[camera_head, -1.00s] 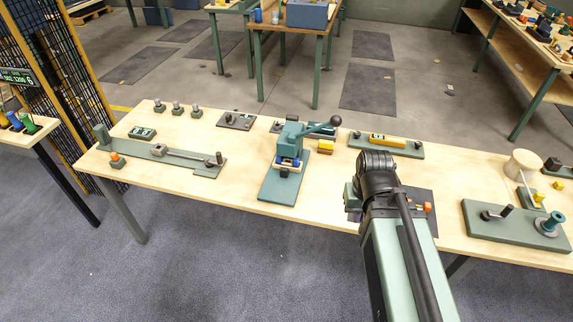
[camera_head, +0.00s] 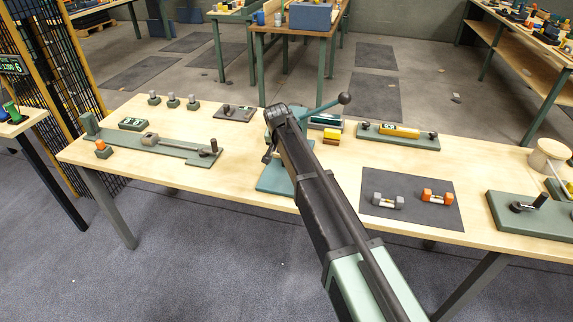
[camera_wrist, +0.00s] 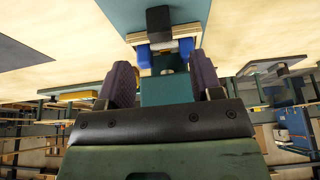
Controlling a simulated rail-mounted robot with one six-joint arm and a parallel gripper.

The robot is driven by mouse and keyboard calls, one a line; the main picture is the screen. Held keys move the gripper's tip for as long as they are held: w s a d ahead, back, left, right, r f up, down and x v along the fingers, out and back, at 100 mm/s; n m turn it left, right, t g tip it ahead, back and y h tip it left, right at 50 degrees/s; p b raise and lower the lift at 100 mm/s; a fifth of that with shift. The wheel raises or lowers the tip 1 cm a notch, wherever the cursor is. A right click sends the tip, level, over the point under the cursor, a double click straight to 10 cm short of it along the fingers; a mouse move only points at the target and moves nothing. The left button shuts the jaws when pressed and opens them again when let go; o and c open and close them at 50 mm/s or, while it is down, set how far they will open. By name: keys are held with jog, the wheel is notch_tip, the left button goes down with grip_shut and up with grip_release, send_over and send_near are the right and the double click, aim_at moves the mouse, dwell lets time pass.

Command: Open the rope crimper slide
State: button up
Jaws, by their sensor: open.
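A teal lever press, which I take for the rope crimper, stands mid-table; its base (camera_head: 272,182) and long lever with a dark ball knob (camera_head: 345,98) show in the head view, while my arm hides most of its body. In the wrist view, which looks upside down, its teal body (camera_wrist: 165,90) lies beyond the fingers. A black block (camera_wrist: 159,20) with blue pieces (camera_wrist: 143,55) and a pale strip is on it. My gripper (camera_wrist: 163,82) is open and empty, its purple-grey finger pads on either side of the teal body in the picture. No contact is visible.
A long green fixture (camera_head: 190,150) with a block and upright handle lies left. A green base with a yellow block (camera_head: 400,130) stands behind right. A dark mat (camera_head: 413,211) holds grey and orange dumbbell-shaped pieces.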

jog(key=b+x, duration=0.6)
jog(key=x, duration=0.2)
jog(key=shift+f, duration=0.4)
jog(key=shift+r, duration=0.15)
jog(key=shift+c, duration=0.4)
grip_shut()
